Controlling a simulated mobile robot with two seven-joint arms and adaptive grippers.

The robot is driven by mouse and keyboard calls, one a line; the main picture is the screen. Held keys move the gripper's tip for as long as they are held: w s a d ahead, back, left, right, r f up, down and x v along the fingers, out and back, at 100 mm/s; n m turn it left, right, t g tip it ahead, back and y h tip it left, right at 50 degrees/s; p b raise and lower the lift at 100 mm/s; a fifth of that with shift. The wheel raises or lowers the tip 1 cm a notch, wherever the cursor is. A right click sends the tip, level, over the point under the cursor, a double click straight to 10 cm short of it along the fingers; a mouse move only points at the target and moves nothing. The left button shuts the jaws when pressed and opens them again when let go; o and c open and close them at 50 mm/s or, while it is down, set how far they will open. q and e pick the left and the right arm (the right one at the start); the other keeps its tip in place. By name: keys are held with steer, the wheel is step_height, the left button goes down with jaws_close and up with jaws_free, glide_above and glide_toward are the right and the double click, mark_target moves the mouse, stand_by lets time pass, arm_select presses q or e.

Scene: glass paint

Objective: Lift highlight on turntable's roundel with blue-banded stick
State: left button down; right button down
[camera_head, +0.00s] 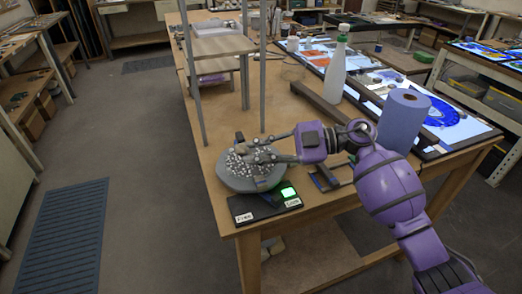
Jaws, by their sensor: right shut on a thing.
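The grey round turntable (237,183) sits at the near left corner of the wooden table. Its top carries a pale, speckled surface, and the roundel and its highlight cannot be told apart at this size. My right gripper (243,155) reaches in from the right, low over the turntable's top. It is shut on a thin thing, likely the stick; no blue band can be made out, and the fingers partly hide it. Whether its tip touches the surface is unclear. My left gripper is not in view.
A black plate (262,208) with two labels and a lit green patch (288,192) lies in front of the turntable. A blue paper roll (402,122), a white bottle (335,70) and a lit glass panel (455,125) stand behind my right arm. Tall grey posts (243,80) rise behind the turntable.

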steer(key=shift+a, duration=0.25)
steer(key=shift+w+d, duration=0.65)
steer(key=shift+d, duration=0.25)
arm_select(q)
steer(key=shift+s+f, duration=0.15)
arm_select(e)
steer(key=shift+a, duration=0.15)
steer(key=shift+s+a, duration=0.15)
steer(key=shift+a, duration=0.25)
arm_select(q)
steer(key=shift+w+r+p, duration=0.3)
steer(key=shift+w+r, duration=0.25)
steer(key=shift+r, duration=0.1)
arm_select(e)
steer(key=shift+s+a, duration=0.15)
steer(key=shift+a, duration=0.3)
